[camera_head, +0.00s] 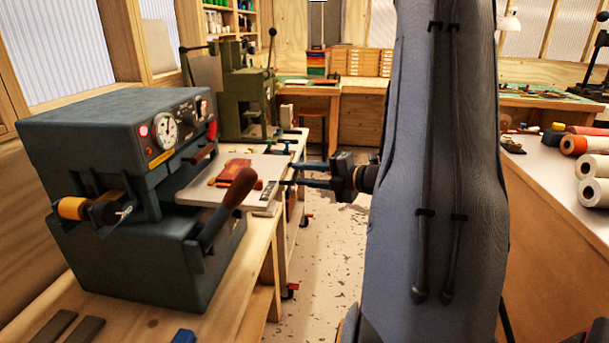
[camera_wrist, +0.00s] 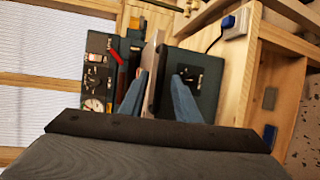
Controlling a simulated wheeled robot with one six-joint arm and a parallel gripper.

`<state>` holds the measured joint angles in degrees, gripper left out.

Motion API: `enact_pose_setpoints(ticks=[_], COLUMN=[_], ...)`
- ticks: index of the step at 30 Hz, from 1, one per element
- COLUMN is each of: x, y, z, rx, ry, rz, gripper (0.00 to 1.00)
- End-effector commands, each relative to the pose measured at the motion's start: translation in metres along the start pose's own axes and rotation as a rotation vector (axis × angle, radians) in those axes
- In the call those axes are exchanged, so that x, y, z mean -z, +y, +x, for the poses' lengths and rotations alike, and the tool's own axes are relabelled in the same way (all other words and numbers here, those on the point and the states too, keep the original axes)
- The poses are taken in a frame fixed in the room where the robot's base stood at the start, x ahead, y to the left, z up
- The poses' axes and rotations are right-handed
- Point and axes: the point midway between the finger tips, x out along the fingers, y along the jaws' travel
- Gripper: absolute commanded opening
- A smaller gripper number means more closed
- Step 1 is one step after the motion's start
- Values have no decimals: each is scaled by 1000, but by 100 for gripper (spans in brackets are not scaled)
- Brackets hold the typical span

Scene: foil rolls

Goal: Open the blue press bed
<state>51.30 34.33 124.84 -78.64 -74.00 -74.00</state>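The blue press (camera_head: 105,140) is a dark blue-grey machine on the wooden bench at left, with a gauge and a red-handled lever on its front. Its pale flat bed (camera_head: 205,190) sticks out from the front slot, carrying a red-brown piece (camera_head: 232,172). My gripper (camera_head: 288,174) is at the bed's outer right edge, fingers apart. In the wrist view, the press (camera_wrist: 100,75) appears turned sideways and the bed's edge (camera_wrist: 153,75) runs between the two fingers of my gripper (camera_wrist: 161,80). I cannot tell whether either finger touches it.
A brown-handled lever (camera_head: 230,203) rises beside the bed's near side. A green press (camera_head: 246,90) stands behind. A bench with foil rolls (camera_head: 592,168) is at right. Open floor (camera_head: 335,245) lies between the benches. My arm hides the middle of the head view.

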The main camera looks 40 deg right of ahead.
Motion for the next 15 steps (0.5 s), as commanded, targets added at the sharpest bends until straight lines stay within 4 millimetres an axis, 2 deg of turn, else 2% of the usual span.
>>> enact_pose_setpoints(ticks=[7, 15], x=[-1, -1], y=[-1, -2], z=[-8, -51], rx=[0, 0], ry=[-2, -4], rz=[0, 0], gripper=[29, 29])
